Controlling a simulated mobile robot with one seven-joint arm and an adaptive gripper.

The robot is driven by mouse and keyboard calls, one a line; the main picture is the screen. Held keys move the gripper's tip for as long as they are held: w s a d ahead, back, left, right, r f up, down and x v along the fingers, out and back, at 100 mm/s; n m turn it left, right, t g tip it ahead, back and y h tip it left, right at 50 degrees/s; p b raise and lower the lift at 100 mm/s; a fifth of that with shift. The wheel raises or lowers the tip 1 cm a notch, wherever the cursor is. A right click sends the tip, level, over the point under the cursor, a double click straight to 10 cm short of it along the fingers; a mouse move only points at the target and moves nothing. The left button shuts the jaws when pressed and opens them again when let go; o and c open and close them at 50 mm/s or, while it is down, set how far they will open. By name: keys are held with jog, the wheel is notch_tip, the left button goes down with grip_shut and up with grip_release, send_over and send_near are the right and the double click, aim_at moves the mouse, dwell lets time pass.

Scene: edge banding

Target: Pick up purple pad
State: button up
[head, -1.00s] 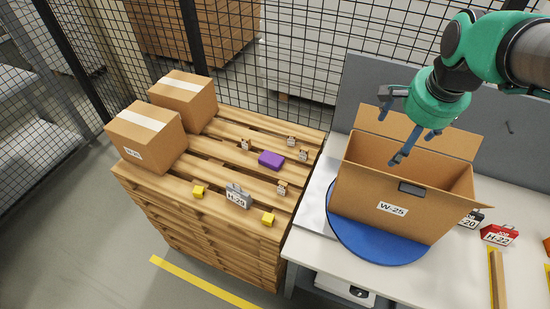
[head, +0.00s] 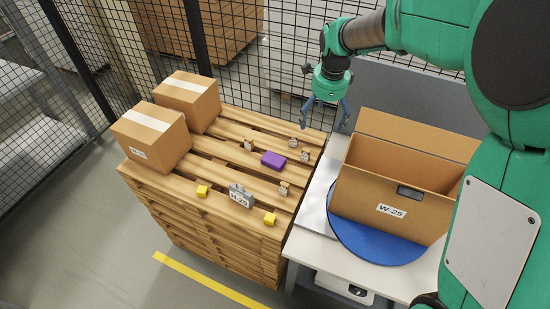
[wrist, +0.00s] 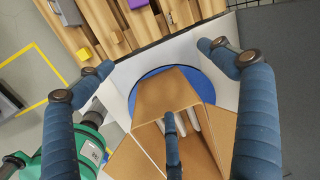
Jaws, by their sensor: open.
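The purple pad (head: 274,159) lies flat on the slats of the wooden pallet stack (head: 232,209). Part of it also shows at the top edge of the wrist view (wrist: 137,3). My gripper (head: 325,114) is open and empty.
An open carton (head: 390,211) marked W-25 stands on a blue round disc (head: 371,250) on the white table. Two closed cartons (head: 151,138) stand on the pallet's left; mesh fence behind.

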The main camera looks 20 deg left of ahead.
jog(key=w+a+f+m, duration=0.2)
jog(key=a+f, duration=0.6)
jog(key=a, duration=0.1)
jog(key=m+g+p, duration=0.1)
jog(key=m+p, duration=0.1)
jog(key=m, duration=0.1)
send_over(272, 161)
notch_tip(272, 161, down, 10)
jog(key=shift+a+f+h, duration=0.15)
jog(key=shift+a+h, duration=0.05)
jog(key=shift+h, duration=0.2)
jog(key=shift+f, duration=4.25)
jog(key=shift+f, duration=0.15)
jog(key=shift+w+d+f, duration=0.1)
jog(key=shift+f, duration=1.15)
jog(key=shift+d+f, duration=0.1)
jog(key=shift+f, duration=1.1)
